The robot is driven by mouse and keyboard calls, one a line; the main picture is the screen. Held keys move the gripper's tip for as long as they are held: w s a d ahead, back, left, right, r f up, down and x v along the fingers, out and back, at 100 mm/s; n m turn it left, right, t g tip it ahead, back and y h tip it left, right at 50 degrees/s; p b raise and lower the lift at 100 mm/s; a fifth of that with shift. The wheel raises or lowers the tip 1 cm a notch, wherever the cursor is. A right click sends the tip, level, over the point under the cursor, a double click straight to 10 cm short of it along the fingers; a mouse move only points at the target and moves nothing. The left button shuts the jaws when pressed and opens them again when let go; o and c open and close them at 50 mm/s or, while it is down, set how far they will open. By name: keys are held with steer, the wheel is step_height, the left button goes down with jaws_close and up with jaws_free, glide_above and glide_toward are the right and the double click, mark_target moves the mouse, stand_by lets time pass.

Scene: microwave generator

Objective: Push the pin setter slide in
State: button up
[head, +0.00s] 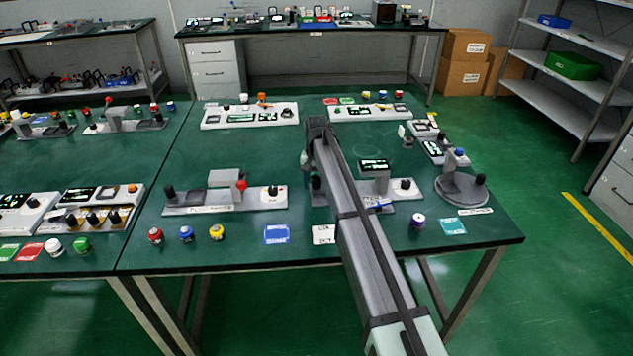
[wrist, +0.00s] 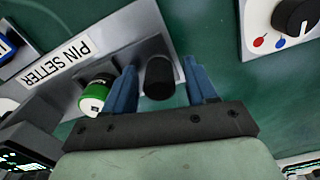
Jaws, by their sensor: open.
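The pin setter is a grey device whose white "PIN SETTER" label (wrist: 57,62) reads upside down in the wrist view. In the head view its base (head: 393,192) stands right of my arm, partly hidden by it. A black knob (wrist: 159,78) stands upright near the end of the device. My gripper (wrist: 160,68) is open, with one blue finger on each side of the black knob. I cannot tell whether either finger touches it. My fingertips are mostly hidden in the head view.
A neighbouring device (head: 225,198) with a black dial (wrist: 297,15) lies close on the left in the head view. A round-based grey device (head: 461,190) stands to the right. Loose caps and cards lie along the front. Bare green table (wrist: 215,35) separates the two devices.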

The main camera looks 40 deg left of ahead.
steer(key=shift+c, duration=0.4)
jaws_close()
steer(key=shift+w+d, duration=1.65)
steer(key=shift+w, duration=0.05)
steer(key=shift+o, duration=0.4)
jaws_free()
steer(key=shift+r, duration=0.1)
